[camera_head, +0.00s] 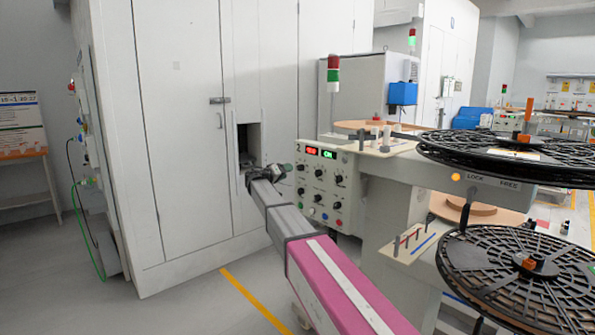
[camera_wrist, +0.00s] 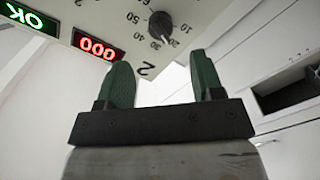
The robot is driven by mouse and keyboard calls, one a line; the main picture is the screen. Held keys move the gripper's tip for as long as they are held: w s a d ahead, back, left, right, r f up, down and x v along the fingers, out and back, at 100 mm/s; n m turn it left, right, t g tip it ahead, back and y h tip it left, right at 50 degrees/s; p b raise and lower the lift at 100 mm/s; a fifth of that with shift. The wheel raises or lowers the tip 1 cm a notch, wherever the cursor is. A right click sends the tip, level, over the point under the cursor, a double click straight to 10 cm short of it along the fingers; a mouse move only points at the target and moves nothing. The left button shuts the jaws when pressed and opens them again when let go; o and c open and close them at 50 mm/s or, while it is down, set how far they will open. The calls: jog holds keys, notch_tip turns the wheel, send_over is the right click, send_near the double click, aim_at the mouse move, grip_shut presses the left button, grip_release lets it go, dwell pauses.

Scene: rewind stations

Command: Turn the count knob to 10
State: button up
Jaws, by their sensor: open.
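The panel (camera_head: 325,190) of station 2 carries several dark knobs under a red and a green display. In the wrist view, upside down, one dark round knob (camera_wrist: 160,26) has a number scale around it with 10, 20 and 30 legible. It is near the panel's "2" and the red display (camera_wrist: 97,47), which reads 000. My gripper (camera_head: 281,170), also in the wrist view (camera_wrist: 163,78), is open and empty, with green fingers. It is at the panel's left side, apart from the knob.
A green OK display (camera_wrist: 27,16) is beside the red one. A tall white cabinet (camera_head: 180,120) with a dark recess (camera_head: 248,140) stands left of the panel. Black reels (camera_head: 505,275) are at the right. Floor at the lower left is clear.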

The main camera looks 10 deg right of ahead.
aim_at(298, 168)
jog(key=x, duration=0.7)
jog(key=shift+w+d, duration=0.2)
jog(key=c, duration=0.9)
